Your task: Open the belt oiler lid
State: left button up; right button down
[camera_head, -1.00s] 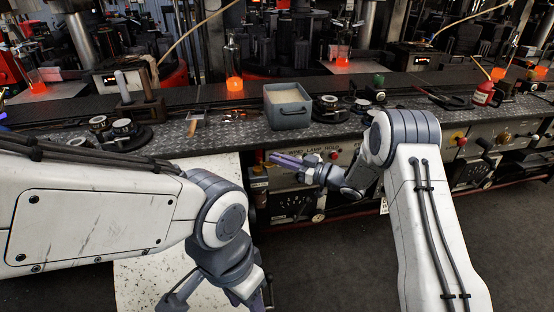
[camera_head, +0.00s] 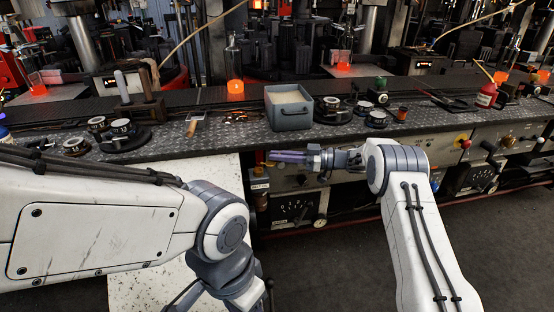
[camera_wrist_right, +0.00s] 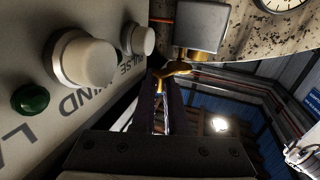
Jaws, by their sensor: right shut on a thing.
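My right gripper (camera_head: 274,156) points left in the head view, at the front face of the bench below the grey bin. In the right wrist view its dark fingers (camera_wrist_right: 163,88) are closed on a small brass piece (camera_wrist_right: 172,70), which looks like the belt oiler lid. The brass piece is beside a grey square block (camera_wrist_right: 198,26) with brass under it. The fingers hide part of the brass piece, and I cannot tell how far it is tilted. My left gripper (camera_head: 228,299) is at the bottom of the head view, partly cut off, away from the bench.
A control panel with white knobs (camera_wrist_right: 84,60) and a green button (camera_wrist_right: 31,98) lies close beside the right gripper. On the bench (camera_head: 225,142) stand a grey bin (camera_head: 290,118) and several round moulds. Open floor (camera_head: 340,265) lies in front.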

jog(key=c, duration=0.9)
grip_release()
jog(key=shift+a+r, duration=0.1)
jog(key=shift+c, duration=0.2)
jog(key=shift+d, duration=0.45)
pick_arm(q)
jog(key=shift+s+d+f, duration=0.2)
jog(key=shift+d, duration=0.25)
pick_arm(e)
jog(key=s+d, duration=0.1)
jog(key=d, duration=0.6)
pick_arm(q)
jog(key=shift+s, duration=0.1)
pick_arm(e)
jog(key=shift+s, duration=0.1)
